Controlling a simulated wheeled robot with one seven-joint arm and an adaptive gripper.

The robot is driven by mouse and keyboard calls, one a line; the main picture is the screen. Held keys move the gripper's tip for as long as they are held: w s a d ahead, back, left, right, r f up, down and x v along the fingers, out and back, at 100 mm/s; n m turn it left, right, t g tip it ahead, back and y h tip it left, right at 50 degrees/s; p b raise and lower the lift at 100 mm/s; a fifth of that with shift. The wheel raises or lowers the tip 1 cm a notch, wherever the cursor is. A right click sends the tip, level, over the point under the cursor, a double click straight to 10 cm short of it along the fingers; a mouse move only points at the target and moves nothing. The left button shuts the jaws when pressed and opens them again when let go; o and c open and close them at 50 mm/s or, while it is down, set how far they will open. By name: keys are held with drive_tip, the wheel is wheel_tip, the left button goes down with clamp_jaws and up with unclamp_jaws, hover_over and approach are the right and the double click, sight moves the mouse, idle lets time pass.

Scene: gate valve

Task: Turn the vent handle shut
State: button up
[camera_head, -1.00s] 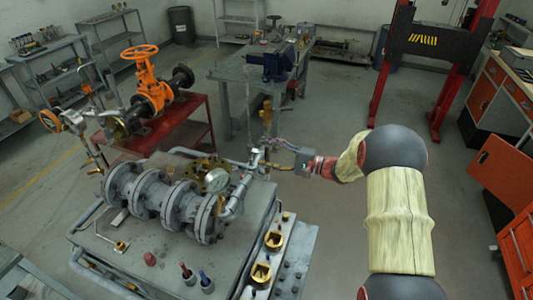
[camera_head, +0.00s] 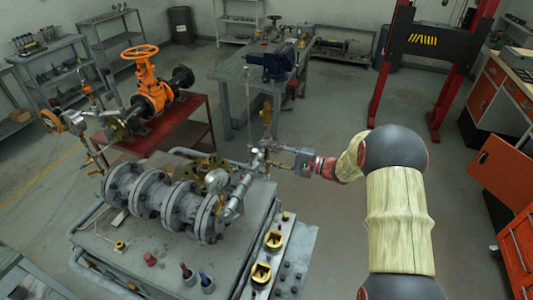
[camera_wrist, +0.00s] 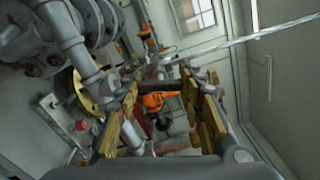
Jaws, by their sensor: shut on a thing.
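The small vent valve (camera_head: 258,158) stands at the right end of the grey flanged pipe assembly (camera_head: 165,200) in the head view. My gripper (camera_head: 273,154) reaches it from the right and is shut at it. In the wrist view, the two gold-padded fingers of my gripper (camera_wrist: 161,88) stand some way apart, one on each side of the middle. The vent handle is small and mostly hidden at the fingers, so its exact angle cannot be told. A grey pipe (camera_wrist: 72,38) runs down past the left finger.
An orange gate valve (camera_head: 145,75) stands on a red table (camera_head: 190,113) at the back left.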

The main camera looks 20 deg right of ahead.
drive_tip(key=m+p, duration=0.3)
drive_tip(key=m, duration=0.4)
drive_tip(key=m+p, duration=0.3)
drive_tip(key=m, duration=0.1)
drive_tip(key=shift+m+p, duration=0.95)
drive_tip(key=shift+m, duration=0.65)
drive_tip(key=shift+f, duration=0.1)
drive_tip(key=o, duration=1.2)
drive_tip(key=shift+s+d, duration=0.1)
